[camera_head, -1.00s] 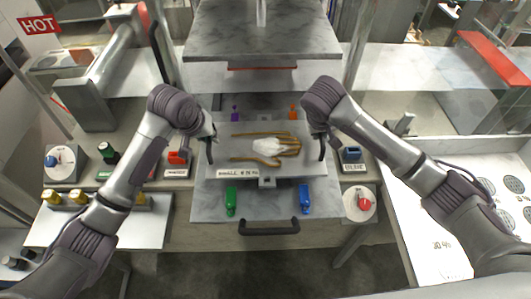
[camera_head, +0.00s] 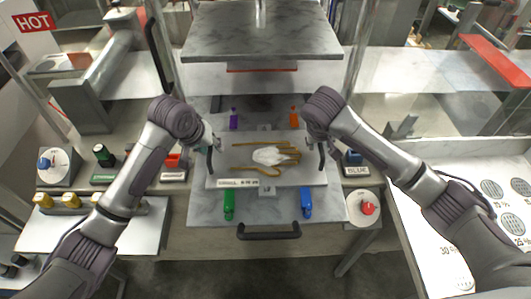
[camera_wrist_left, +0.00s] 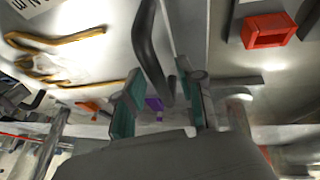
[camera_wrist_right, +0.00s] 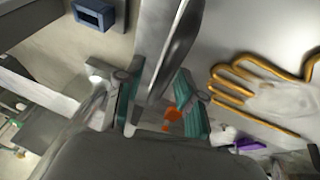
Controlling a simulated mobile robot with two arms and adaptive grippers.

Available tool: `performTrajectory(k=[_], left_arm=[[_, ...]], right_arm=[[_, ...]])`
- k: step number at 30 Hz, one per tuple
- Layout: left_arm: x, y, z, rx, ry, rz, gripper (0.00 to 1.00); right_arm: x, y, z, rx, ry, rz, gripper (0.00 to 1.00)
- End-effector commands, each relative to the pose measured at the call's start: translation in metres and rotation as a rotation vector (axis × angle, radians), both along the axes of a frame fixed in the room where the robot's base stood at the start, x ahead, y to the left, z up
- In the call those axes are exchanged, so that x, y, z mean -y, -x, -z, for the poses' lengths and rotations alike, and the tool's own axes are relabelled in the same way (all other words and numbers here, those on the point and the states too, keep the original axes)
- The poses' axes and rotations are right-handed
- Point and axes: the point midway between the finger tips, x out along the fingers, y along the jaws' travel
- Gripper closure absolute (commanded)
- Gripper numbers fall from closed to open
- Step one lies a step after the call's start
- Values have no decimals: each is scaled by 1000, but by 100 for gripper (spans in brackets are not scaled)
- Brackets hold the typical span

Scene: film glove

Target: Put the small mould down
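The small mould (camera_head: 222,178) is a flat light plate with an orange-brown hand outline and a white glove shape on it. It appears to rest level on the grey press tray (camera_head: 270,212). A dark curved handle stands at each side. My left gripper (camera_head: 214,146) is at the left handle; in the left wrist view its teal fingers are apart on either side of the handle (camera_wrist_left: 150,55). My right gripper (camera_head: 312,142) is at the right handle; in the right wrist view its fingers are apart around the handle (camera_wrist_right: 172,60). The plate's underside is hidden.
Green (camera_head: 229,206), blue (camera_head: 306,203), purple (camera_head: 234,119) and orange (camera_head: 294,118) clamps stand at the tray's corners. The raised press plate (camera_head: 262,42) is above and behind. A black pull handle (camera_head: 268,232) is in front. A red block (camera_head: 172,160) stands left, a blue one right.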

Motion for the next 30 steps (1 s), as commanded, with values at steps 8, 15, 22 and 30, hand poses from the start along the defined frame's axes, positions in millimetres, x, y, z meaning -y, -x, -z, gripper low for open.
performTrajectory(k=[8,15,22,30], left_arm=[[-3,6,-17,3,1,2,62],[-13,25,-63,5,1,2,62],[-20,40,-98,3,1,1,62],[-23,46,-109,1,0,0,62]], right_arm=[[-1,0,0,0,-1,-1,62],[-1,0,0,1,-1,-1,62],[-1,0,0,0,-1,-1,62],[-3,3,-10,2,-3,-2,62]])
